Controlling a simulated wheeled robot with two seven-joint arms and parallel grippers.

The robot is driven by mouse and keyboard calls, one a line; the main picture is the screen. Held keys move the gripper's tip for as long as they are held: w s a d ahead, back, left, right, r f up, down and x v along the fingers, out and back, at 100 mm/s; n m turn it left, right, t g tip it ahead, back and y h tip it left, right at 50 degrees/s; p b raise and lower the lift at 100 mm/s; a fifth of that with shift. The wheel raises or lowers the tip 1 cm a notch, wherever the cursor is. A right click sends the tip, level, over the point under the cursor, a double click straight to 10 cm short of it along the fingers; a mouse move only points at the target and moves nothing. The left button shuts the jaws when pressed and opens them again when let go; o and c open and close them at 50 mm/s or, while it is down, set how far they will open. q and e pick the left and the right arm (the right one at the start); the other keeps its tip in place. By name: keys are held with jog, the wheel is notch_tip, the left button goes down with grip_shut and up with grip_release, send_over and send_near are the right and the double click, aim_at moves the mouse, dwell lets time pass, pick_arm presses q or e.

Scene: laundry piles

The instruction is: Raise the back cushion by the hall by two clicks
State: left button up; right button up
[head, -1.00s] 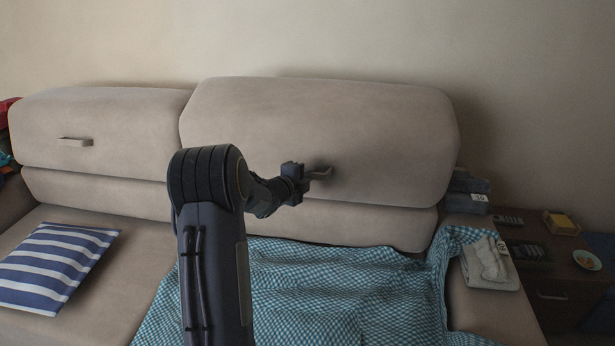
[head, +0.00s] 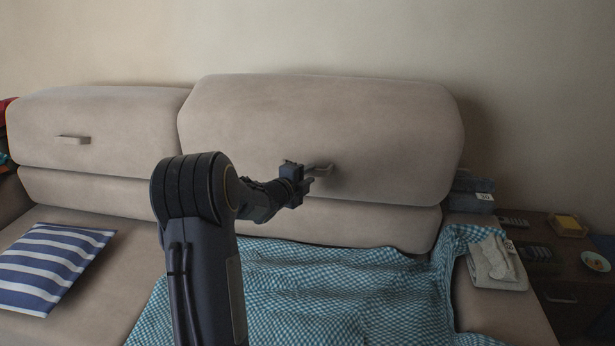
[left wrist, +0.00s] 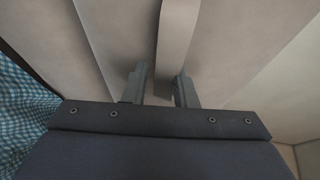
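The right-hand back cushion (head: 400,130) is a wide beige block above a lower backrest strip, with a small strap-like handle (head: 324,168) on its front. The left-hand back cushion (head: 110,112) has a similar handle (head: 72,140). My left gripper (head: 312,177) is at the right-hand cushion's handle. In the left wrist view the two fingers (left wrist: 161,88) stand apart with the handle (left wrist: 177,35) between them, close to the right finger, and a gap shows beside the left finger. Contact is unclear. My right gripper is out of view.
A teal checked blanket (head: 300,295) covers the right seat, and a striped pillow (head: 50,265) lies on the left seat. Folded cloths (head: 495,262) lie on the right armrest. A dark side table (head: 565,290) with small items stands beyond it.

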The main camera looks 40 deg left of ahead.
pick_arm(q)
jog(key=shift+s+f, duration=0.1)
jog(key=shift+f, duration=0.05)
jog(key=s+r, duration=0.1)
jog(key=s, duration=0.6)
jog(key=shift+s+d+r, duration=0.2)
jog(key=shift+s+d, duration=0.1)
jog(key=shift+d, duration=0.1)
